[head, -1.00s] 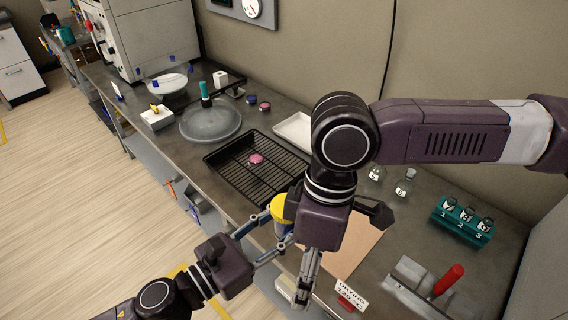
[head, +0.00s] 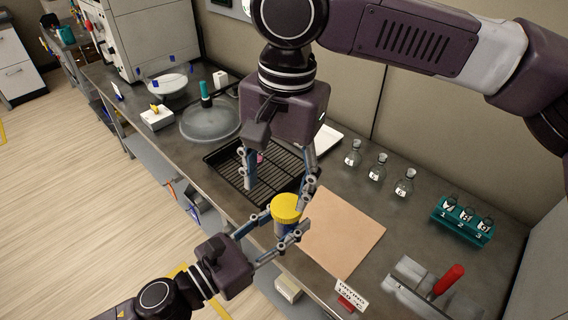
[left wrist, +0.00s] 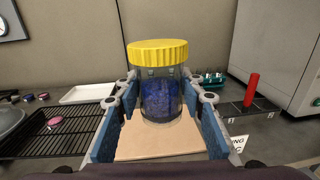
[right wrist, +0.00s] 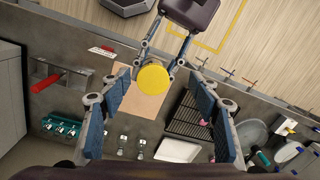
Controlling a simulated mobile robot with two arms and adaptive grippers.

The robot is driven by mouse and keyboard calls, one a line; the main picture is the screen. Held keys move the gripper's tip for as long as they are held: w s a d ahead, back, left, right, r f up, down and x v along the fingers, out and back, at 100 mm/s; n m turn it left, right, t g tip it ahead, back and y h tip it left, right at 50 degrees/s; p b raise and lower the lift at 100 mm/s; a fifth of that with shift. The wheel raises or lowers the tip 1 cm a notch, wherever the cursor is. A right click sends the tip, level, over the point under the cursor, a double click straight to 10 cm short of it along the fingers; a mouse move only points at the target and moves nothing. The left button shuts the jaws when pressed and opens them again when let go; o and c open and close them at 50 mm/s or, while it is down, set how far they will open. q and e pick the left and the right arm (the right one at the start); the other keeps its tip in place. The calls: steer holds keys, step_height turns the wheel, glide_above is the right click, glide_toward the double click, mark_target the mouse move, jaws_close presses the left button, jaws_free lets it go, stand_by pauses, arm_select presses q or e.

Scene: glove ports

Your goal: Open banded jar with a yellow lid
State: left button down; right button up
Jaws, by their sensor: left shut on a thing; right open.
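The jar (left wrist: 160,98) is clear with dark blue contents and a ribbed yellow lid (left wrist: 158,53), which sits on its top. In the head view the yellow lid (head: 286,207) shows above the left gripper. My left gripper (head: 282,232) is shut on the jar's body and holds it upright near the bench's front edge. My right gripper (head: 278,184) is open and empty, pointing down above and a little behind the jar. In the right wrist view the lid (right wrist: 153,79) lies between the open fingers, beyond their tips. I cannot make out a band on the jar.
A tan mat (head: 343,236) lies behind and right of the jar. A black wire rack (head: 226,160) is to its left. Several flasks (head: 377,168), a teal tube rack (head: 463,221), a red-handled tool (head: 447,281) and a small sign (head: 351,294) stand to the right.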

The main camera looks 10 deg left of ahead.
mark_target(285, 204)
steer(key=m, duration=0.1)
steer(key=w+m, duration=0.1)
steer(key=m, duration=0.2)
steer(key=shift+w+d+r+h, duration=0.15)
steer(key=shift+w+r+h, duration=0.05)
steer(key=shift+r+h, duration=0.1)
steer(key=m, duration=0.2)
steer(key=w+m, duration=0.1)
steer(key=m, duration=0.1)
steer(key=shift+w+d+r, duration=0.1)
steer(key=shift+d+r, duration=0.1)
steer(key=shift+r, duration=0.1)
steer(key=shift+d+f, duration=0.1)
steer(key=shift+f, duration=0.5)
step_height(285, 204, down, 7)
steer(key=shift+r, duration=0.1)
steer(key=shift+c, duration=0.3)
